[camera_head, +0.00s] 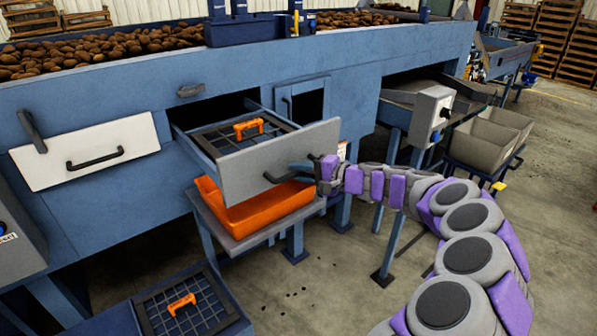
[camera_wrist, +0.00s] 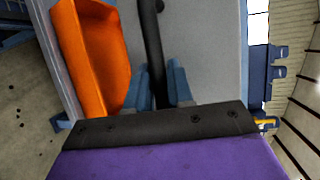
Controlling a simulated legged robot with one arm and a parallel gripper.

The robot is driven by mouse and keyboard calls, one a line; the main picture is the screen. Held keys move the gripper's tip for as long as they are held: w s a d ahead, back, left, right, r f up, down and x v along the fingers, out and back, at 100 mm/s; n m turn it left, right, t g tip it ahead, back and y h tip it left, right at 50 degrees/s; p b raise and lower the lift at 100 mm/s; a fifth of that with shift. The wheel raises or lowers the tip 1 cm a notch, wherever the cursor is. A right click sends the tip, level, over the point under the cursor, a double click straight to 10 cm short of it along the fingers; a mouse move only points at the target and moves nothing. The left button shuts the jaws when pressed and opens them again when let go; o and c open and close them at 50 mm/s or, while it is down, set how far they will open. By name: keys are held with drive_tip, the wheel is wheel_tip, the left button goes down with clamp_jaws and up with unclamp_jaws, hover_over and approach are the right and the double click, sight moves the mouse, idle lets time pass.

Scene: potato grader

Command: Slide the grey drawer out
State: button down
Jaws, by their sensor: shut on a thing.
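The grey drawer (camera_head: 282,160) is part-way out of the blue machine in the head view. A grid tray with an orange handle (camera_head: 249,126) shows inside it. Its black bar handle (camera_head: 291,175) is on the front panel. My gripper (camera_head: 316,172) is at the right part of that handle. In the wrist view the two blue-grey fingers (camera_wrist: 161,86) stand on either side of the dark handle bar (camera_wrist: 152,45), shut on it. The grey front panel (camera_wrist: 212,60) lies behind the fingers. The exact contact is partly hidden in the head view.
An orange bin (camera_head: 250,214) sits on a stand below the drawer; it also shows in the wrist view (camera_wrist: 98,60). A white front with a black handle (camera_head: 95,159) is at left. Another grid with an orange handle (camera_head: 182,304) is at lower left. Open floor lies in front.

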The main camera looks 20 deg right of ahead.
drive_tip(key=shift+s+a+f, duration=0.1)
drive_tip(key=shift+f, duration=0.3)
drive_tip(key=c, duration=1.4)
unclamp_jaws()
drive_tip(key=shift+o, duration=1.4)
drive_tip(key=shift+s+d+r, duration=0.2)
drive_tip(key=shift+w+d, duration=0.1)
drive_tip(key=p+v, duration=0.3)
drive_tip(key=v, duration=1.4)
drive_tip(key=shift+d+r, duration=0.1)
drive_tip(key=shift+d, duration=0.15)
